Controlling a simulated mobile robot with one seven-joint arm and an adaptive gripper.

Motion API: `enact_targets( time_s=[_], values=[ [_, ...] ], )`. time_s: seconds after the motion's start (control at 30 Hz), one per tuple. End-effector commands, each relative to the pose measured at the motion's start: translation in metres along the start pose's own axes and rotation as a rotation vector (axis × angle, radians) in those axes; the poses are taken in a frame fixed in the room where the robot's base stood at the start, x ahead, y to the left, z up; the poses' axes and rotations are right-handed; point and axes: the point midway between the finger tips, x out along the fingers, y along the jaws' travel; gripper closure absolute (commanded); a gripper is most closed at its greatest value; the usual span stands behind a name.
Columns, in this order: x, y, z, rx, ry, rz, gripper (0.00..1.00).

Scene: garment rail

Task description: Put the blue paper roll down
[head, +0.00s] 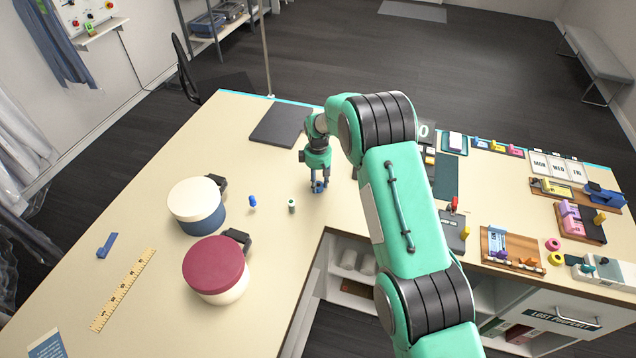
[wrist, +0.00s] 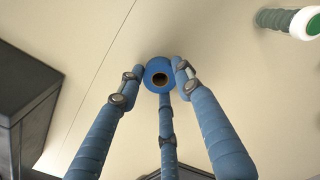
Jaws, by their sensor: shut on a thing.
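My gripper (head: 318,187) points down over the left part of the pale worktop. In the wrist view its blue fingers (wrist: 160,85) are closed around the blue paper roll (wrist: 152,67), seen end-on with a dark hole in its middle. In the head view the roll is mostly hidden by the fingers. I cannot tell whether its lower end touches the worktop (head: 150,215).
A white-and-green roll (head: 291,206) and a small blue item (head: 253,201) stand left of my gripper. Two round boxes, cream-lidded (head: 196,200) and maroon-lidded (head: 216,266), stand farther left. A dark mat (head: 279,125) lies behind. The worktop's inner edge is near in front.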

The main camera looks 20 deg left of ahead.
Motion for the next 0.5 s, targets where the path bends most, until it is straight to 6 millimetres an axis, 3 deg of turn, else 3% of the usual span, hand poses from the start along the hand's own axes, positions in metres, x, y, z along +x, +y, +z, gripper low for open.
enact_targets(
  time_s=[0.4,0.43,0.5],
  values=[
    [0.0037,0.0001,-0.0001,0.000,0.000,0.000,0.85],
    [0.0039,0.0001,-0.0001,0.000,0.000,0.000,0.64],
    [0.0032,0.0001,-0.0001,0.000,0.000,0.000,0.50]
  ],
)
